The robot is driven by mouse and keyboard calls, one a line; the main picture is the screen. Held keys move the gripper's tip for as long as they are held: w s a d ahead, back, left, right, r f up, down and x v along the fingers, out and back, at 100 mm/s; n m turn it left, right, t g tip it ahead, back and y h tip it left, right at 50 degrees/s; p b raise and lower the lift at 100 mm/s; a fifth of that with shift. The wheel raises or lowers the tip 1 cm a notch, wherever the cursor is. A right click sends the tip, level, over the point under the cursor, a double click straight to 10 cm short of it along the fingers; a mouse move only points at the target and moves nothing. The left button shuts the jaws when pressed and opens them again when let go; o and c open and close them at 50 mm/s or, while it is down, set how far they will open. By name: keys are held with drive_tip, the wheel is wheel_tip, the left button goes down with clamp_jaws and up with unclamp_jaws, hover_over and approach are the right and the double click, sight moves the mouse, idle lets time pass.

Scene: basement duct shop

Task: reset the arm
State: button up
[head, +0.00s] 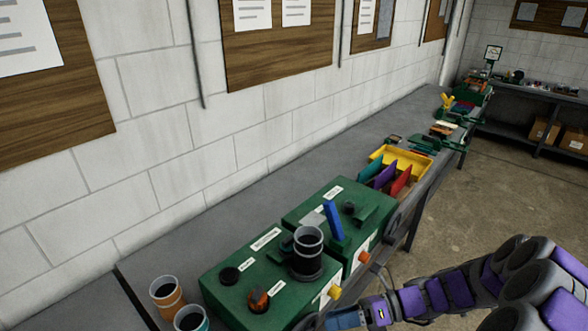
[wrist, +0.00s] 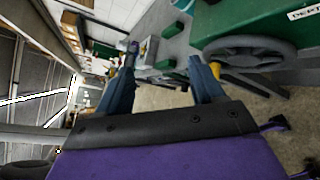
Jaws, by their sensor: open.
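My gripper (head: 345,318) is at the bottom middle of the head view, low beside the front edge of the green machine (head: 235,285). My purple and grey arm reaches in from the lower right. In the wrist view, the two blue fingers of my gripper (wrist: 165,72) stand apart with nothing between them. In that view a grey handwheel (wrist: 248,57) on a green machine is close by on the right. I cannot tell from the head view whether the gripper touches the machine.
An orange cup (head: 167,298) and a teal cup (head: 191,319) are at lower left. A yellow bin (head: 400,157) is farther along the bench. Open floor (head: 500,190) lies to the right.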

drive_tip(key=s+a+r+n+g+h+b, duration=0.1)
drive_tip(key=s+a+r+n+g+h, duration=0.1)
drive_tip(key=s+n+h, duration=0.35)
drive_tip(key=s+a+r+n+g+h+b, duration=0.1)
drive_tip(key=s+a+r+n+g+h, duration=0.1)
drive_tip(key=s+n, duration=0.6)
drive_tip(key=s+d+r+n+t+h+b, duration=0.1)
drive_tip(key=s+d+n+t+h, duration=0.2)
drive_tip(key=s+d+n+h, duration=0.5)
drive_tip(key=s+n, duration=0.1)
drive_tip(key=n, duration=0.4)
drive_tip(key=shift+r+n+t+b, duration=0.3)
drive_tip(key=shift+n+b, duration=0.05)
